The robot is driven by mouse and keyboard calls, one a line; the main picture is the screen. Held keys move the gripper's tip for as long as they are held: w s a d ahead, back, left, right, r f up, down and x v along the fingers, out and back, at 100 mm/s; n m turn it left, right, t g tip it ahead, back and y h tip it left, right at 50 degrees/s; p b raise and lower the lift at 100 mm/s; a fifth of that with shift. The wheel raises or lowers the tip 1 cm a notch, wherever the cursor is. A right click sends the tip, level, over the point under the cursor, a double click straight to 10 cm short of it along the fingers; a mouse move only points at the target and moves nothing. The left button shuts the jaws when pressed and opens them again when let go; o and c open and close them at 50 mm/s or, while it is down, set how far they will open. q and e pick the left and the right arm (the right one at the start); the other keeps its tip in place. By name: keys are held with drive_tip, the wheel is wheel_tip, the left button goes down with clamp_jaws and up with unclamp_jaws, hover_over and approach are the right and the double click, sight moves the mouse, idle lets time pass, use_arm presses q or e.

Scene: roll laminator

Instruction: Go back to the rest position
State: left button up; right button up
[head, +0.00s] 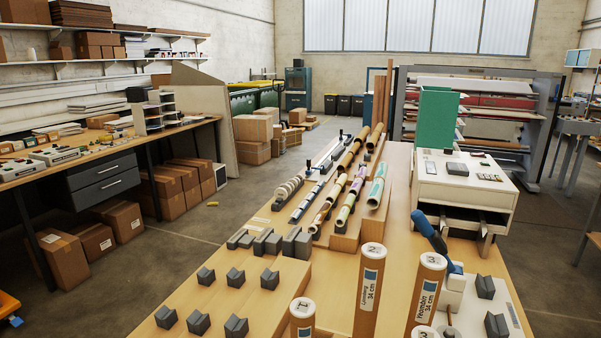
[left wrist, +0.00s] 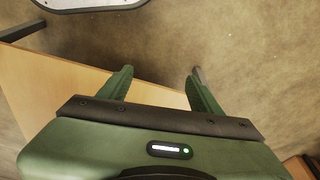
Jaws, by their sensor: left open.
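My left gripper (left wrist: 158,82) shows in the left wrist view. Its two green fingers are apart and nothing is between them. Below the fingers are a light wooden surface (left wrist: 65,85) with a slanting edge and bare brown floor beyond it. Neither gripper shows in the head view, and my right gripper is in no view. In the head view the white laminator (head: 455,205) stands on the right of the wooden worktable (head: 340,265).
Capped cardboard tubes (head: 367,297) stand upright at the table's near edge. Grey V-blocks (head: 236,278) sit on a wooden board at front left. Rolls (head: 352,200) lie in rows behind. A blue-handled tool (head: 430,235) stands near the laminator. Open floor (head: 185,250) lies left of the table.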

use_arm(q)
drive_tip(key=s+a+f+g+b, duration=0.1)
drive_tip(key=s+a+f+b, duration=0.2)
drive_tip(key=s+f, duration=1.3)
wheel_tip(320, 180, down, 4)
drive_tip(key=shift+s+f+b, duration=0.1)
drive_tip(key=shift+s+b, duration=0.2)
drive_tip(key=shift+b, duration=0.15)
